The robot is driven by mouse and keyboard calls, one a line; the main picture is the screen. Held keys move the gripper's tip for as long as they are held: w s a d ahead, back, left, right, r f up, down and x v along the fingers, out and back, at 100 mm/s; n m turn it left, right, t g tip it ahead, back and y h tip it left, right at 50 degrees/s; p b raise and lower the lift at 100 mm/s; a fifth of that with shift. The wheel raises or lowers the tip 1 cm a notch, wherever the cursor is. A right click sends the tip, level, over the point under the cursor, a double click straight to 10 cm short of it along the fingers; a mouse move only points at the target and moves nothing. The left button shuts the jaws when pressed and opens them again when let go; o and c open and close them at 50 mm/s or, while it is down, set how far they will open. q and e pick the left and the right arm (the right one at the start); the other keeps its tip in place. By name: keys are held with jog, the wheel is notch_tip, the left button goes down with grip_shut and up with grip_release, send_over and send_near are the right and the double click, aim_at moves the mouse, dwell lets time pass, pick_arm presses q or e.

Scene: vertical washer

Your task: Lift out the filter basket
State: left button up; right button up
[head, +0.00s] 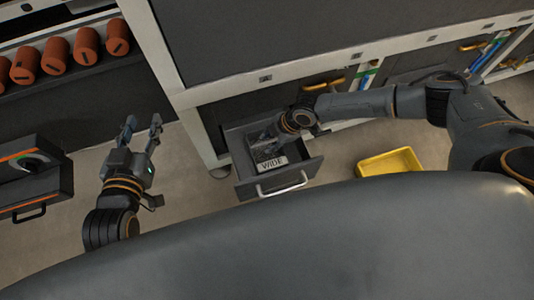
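A drawer (310,168) with a light bar handle stands pulled open under the large cabinet. A small grey box-like item with a pale label reading "WIDE" (272,164) sits in it; it may be the filter basket. My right gripper (266,140) reaches down into the drawer, over the back part of this item. Its fingers are dark against the drawer and I cannot tell whether they touch or grip anything. My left gripper (142,124) is open and empty, with its fingers apart above the floor left of the drawer.
A yellow tray (390,163) lies on the floor right of the drawer. A dark unit (34,178) with a handle is at far left.

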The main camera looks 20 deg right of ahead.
grip_shut()
dwell(0.3)
jog(key=shift+a, duration=0.1)
